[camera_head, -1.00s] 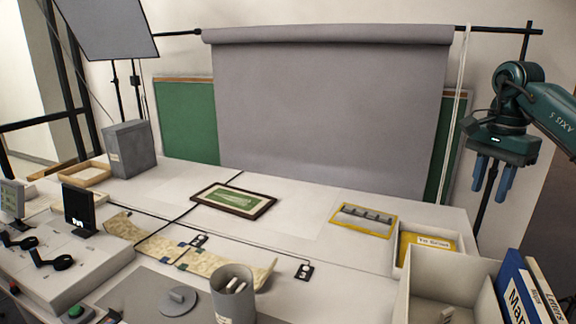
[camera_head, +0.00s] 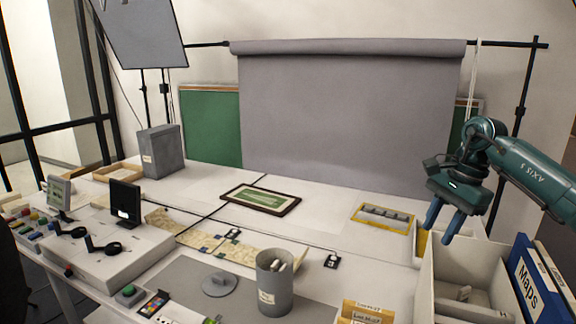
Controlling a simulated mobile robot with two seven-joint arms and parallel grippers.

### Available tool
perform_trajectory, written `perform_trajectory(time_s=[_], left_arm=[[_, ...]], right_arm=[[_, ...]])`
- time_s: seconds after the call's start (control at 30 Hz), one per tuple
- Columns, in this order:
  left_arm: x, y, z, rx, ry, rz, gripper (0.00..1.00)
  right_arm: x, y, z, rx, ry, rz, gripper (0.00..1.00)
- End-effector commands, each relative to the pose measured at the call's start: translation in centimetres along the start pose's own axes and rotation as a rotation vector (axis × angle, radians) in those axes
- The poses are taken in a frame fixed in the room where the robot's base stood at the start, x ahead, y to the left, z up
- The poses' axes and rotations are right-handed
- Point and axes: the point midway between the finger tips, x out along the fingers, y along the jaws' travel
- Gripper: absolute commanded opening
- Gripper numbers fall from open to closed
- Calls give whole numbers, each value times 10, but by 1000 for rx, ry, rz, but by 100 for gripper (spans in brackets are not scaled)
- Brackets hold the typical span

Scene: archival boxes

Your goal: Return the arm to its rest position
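My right arm comes in from the right edge, dark green. Its gripper (camera_head: 444,222) has blue fingers that point down with a gap between them, open and holding nothing. It hangs in the air over the right end of the table, in front of the grey backdrop's right edge. In the picture its fingers overlap the back of an open pale box (camera_head: 430,282). My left gripper is not in view.
Blue "Maps" binders (camera_head: 530,285) stand right of the box. A yellow frame (camera_head: 383,217), a dark-framed green picture (camera_head: 260,198) and a grey cup (camera_head: 273,284) are on the white table. A grey box (camera_head: 162,152) stands at the back left.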

Motion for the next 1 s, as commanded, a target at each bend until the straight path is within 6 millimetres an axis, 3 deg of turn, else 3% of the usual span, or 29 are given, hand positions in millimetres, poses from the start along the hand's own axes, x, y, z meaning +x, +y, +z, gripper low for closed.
perform_trajectory(time_s=[0.03, 0.1, 0.17, 0.3, 0.4, 0.5, 0.6, 0.7, 0.83, 0.93, 0.97, 1.0], left_arm=[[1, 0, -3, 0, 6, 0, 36], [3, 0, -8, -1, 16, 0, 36], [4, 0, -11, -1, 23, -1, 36], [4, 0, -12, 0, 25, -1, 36], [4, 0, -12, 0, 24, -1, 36], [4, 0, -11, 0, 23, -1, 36], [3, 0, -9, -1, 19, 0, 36], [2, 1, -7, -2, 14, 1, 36], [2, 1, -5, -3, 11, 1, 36], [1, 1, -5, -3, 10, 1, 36], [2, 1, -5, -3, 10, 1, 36], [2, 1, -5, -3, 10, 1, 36]], right_arm=[[27, -8, 21, 1, -70, -12, 35], [60, -18, 53, 23, -183, -38, 35], [89, -24, 86, 59, -302, -57, 35], [147, -27, 174, 234, -658, -67, 35], [170, -24, 229, 430, -929, -38, 35], [181, -18, 269, 678, -1193, 27, 35], [187, -14, 290, 972, -1439, 123, 35], [195, -8, 293, 1303, -1660, 248, 35], [217, 6, 274, 1784, -1898, 442, 35], [247, 29, 249, 2187, -2035, 609, 35], [258, 39, 241, -2269, 2028, -649, 35], [273, 54, 230, -2195, 1858, -646, 35]])
